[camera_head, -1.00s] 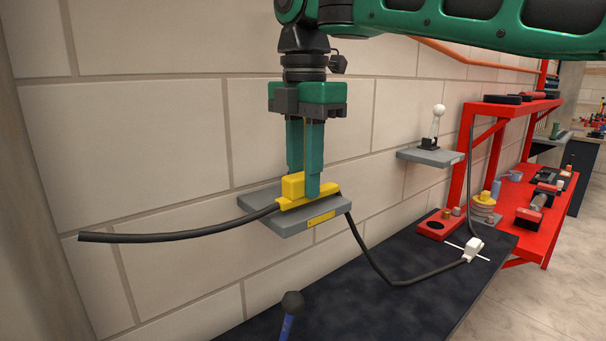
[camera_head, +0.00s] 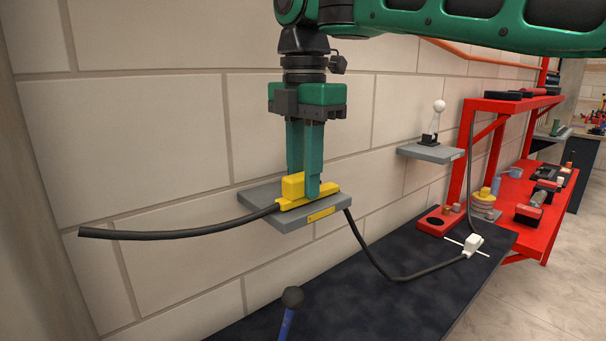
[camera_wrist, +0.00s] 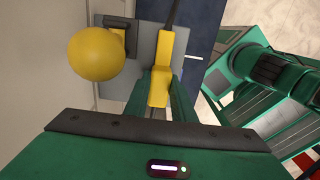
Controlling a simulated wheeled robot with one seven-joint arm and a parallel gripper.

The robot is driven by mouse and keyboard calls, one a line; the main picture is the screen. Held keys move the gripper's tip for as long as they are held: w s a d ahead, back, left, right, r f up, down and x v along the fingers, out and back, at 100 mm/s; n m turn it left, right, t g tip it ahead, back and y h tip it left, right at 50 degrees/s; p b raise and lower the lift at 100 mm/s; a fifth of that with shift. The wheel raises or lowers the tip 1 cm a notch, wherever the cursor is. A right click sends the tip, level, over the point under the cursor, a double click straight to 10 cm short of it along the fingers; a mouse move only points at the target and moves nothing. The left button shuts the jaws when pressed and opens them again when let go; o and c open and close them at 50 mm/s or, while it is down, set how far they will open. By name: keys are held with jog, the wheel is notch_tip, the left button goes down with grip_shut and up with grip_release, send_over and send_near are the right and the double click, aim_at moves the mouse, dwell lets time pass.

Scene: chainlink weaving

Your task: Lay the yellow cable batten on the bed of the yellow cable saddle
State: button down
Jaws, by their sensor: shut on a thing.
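The yellow cable batten (camera_head: 292,186) is a yellow block on a longer strip, with a black cable (camera_head: 190,234) leaving both ends. My gripper (camera_head: 303,190) points down and is shut on the batten's block; the wrist view also shows the batten (camera_wrist: 173,58) between the fingers. The yellow cable saddle (camera_head: 262,204) is a grey plate at the wall with a yellow label (camera_head: 321,214) on its front. The batten lies lengthwise over its bed; whether it touches is unclear. A yellow ball (camera_wrist: 95,52) stands by a dark block at the plate's wall side, hidden in the head view.
A second grey plate (camera_head: 430,153) at the right carries a white-knobbed lever (camera_head: 437,120). A white batten (camera_head: 472,244) lies on the dark table (camera_head: 370,295), joined to the cable. A red rack (camera_head: 510,215) stands at the right. A black-tipped blue handle (camera_head: 288,315) is in front.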

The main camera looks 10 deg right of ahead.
jog(key=shift+f, duration=0.15)
jog(key=c, duration=1.4)
grip_release()
notch_tip(320, 180, up, 11)
jog(key=shift+f, duration=0.1)
